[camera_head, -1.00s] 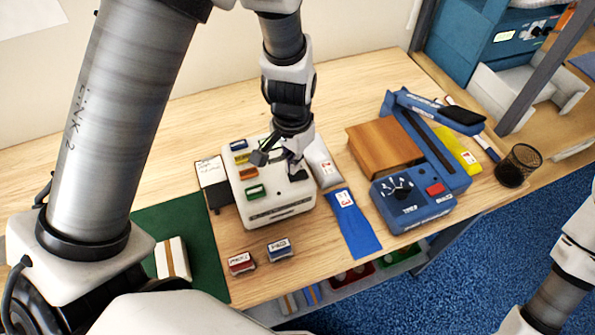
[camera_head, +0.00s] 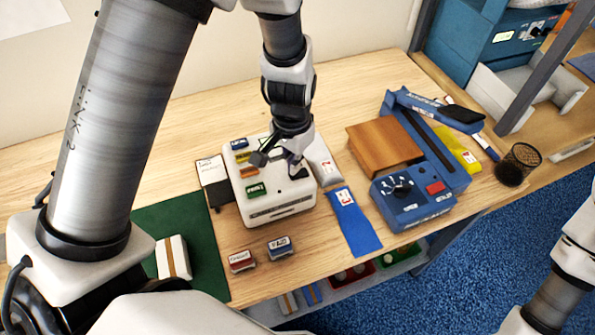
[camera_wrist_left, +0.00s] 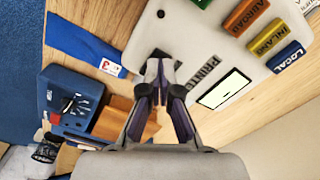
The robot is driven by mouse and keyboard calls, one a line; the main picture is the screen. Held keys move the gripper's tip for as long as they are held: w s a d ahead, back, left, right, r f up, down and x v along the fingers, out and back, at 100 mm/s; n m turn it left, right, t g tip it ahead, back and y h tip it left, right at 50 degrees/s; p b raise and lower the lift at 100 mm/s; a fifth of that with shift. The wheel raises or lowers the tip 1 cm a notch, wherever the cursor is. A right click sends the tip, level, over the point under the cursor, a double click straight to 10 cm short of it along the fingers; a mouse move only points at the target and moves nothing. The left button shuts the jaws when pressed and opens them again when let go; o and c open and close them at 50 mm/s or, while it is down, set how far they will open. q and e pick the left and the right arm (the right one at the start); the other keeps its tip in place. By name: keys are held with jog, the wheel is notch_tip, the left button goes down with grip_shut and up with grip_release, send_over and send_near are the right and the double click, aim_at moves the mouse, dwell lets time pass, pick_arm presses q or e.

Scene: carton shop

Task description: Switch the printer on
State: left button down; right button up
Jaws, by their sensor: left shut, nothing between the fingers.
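The printer (camera_head: 280,210) is a white box on the wooden table, with coloured buttons along its left side. In the left wrist view its white top (camera_wrist_left: 212,48) shows a dark PRINTER label (camera_wrist_left: 197,75), a pale green screen (camera_wrist_left: 226,90) and buttons marked ABROAD, INLAND and LOCAL. My left gripper (camera_head: 296,171) is over the right part of the printer top, pointing down. In the wrist view its fingertips (camera_wrist_left: 160,63) are together and empty, beside the label; they hide part of the top there. I cannot tell whether they touch it. My right gripper is out of view.
Two stamps (camera_head: 280,248) stand in front. A mesh cup (camera_head: 519,164) is at the right edge.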

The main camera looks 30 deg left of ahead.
pick_arm(q)
jog(key=shift+f, duration=0.25)
jog(key=shift+f+b, duration=0.65)
jog(key=shift+f, duration=0.05)
jog(key=shift+r, duration=0.1)
notch_tip(320, 180, up, 7)
jog(key=p, duration=0.6)
jog(key=shift+p, duration=0.3)
dwell(0.3)
